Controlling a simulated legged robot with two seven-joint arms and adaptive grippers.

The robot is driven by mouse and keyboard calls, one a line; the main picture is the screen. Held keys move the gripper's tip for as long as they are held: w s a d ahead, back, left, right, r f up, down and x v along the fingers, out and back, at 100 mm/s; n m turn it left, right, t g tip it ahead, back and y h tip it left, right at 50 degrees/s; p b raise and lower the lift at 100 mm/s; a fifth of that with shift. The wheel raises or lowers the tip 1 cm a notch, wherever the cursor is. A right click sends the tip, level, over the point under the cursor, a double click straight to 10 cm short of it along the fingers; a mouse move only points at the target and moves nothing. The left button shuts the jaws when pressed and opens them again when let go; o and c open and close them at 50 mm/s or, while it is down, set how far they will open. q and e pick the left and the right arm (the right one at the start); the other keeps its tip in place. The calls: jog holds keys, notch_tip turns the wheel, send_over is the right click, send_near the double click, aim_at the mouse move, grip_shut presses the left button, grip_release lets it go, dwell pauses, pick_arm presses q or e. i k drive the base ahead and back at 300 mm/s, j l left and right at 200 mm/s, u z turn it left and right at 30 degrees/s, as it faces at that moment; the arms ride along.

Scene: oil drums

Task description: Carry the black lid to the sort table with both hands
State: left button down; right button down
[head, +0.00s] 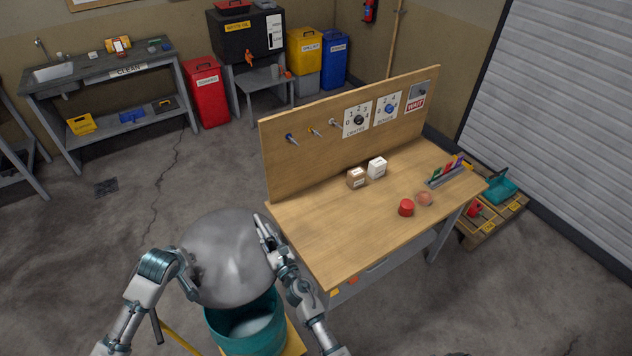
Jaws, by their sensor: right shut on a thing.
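A large round lid (226,258), shiny grey rather than black in this light, is tilted above an open teal drum (237,331). My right gripper (268,236) is shut at the lid's right edge. My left gripper (188,274) is at the lid's left edge; its fingers are partly hidden, so I cannot tell whether they are shut. A wooden table (330,231) with an upright back panel stands right of the lid.
The table holds two small boxes (366,173), a red cap (406,208), a round brownish item (425,198) and a rack (449,174). Its front left surface is clear. A sink bench (100,72) and red bin (206,95) stand behind. Open floor lies to the left.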

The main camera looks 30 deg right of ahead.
aim_at(346, 223)
jog(key=k+l, duration=0.2)
jog(key=l, duration=0.2)
jog(key=k+l, duration=0.25)
jog(key=l, duration=0.15)
jog(key=k+l, duration=0.2)
jog(key=l, duration=0.2)
jog(key=k+l, duration=0.2)
jog(key=l, duration=0.2)
jog(key=k+l, duration=0.25)
jog(key=k, duration=0.1)
